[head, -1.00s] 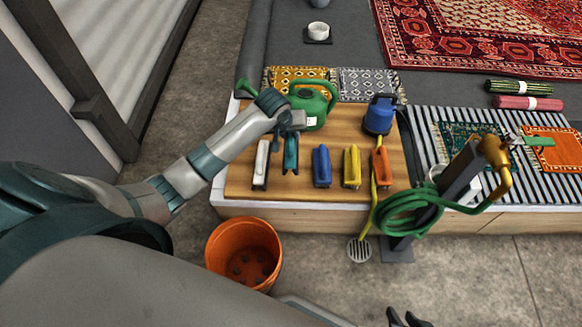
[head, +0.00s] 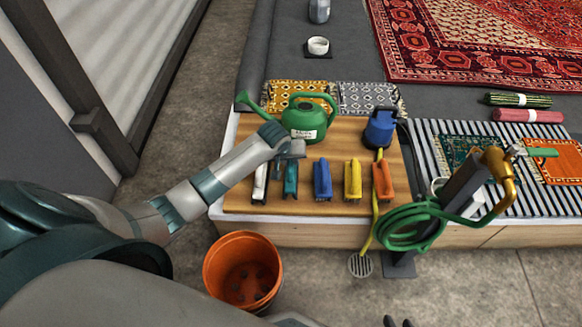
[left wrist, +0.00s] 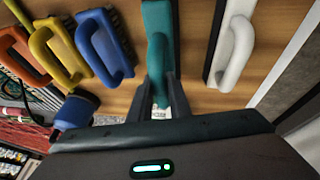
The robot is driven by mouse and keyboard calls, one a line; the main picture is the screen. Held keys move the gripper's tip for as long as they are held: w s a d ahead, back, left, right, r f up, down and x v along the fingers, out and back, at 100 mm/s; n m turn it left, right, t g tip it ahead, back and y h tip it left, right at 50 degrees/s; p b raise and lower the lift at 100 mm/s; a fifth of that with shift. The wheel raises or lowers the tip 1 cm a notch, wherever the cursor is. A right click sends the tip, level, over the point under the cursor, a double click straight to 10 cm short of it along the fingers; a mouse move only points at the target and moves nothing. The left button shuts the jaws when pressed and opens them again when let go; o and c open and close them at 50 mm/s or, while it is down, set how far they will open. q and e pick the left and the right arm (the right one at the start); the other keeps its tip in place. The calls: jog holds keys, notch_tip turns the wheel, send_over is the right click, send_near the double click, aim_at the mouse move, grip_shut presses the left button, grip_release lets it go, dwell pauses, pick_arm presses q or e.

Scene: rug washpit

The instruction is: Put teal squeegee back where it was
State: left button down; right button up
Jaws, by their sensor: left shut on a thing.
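In the left wrist view the teal handle (left wrist: 158,45) runs between the two dark fingers. Its lower end is at or very near the board; I cannot tell whether it touches. Two dark tips of my right gripper (head: 397,321) show apart at the bottom edge, with the rest out of frame.
Yellow (head: 353,180) and orange (head: 383,182) brushes stand to the right. A green watering can (head: 304,122) and blue sprayer (head: 380,129) stand behind. A hose stand with coiled green hose (head: 408,228) is at right. An orange bucket (head: 243,270) stands on the floor in front.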

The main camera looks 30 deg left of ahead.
pick_arm(q)
notch_tip(320, 180, down, 2)
jog(key=shift+f+b, duration=0.15)
jog(key=shift+b, duration=0.15)
jog(key=shift+f, duration=0.55)
pick_arm(e)
jog(key=shift+w+a+r+t, duration=0.2)
jog(key=shift+w+a+t, duration=0.1)
jog(key=shift+w+a, duration=0.15)
pick_arm(q)
jog(key=c, duration=1.7)
grip_release()
jog(key=shift+f, duration=0.1)
jog(key=shift+o, duration=0.2)
pick_arm(e)
jog(key=shift+s, duration=0.1)
jog(key=shift+a, duration=0.1)
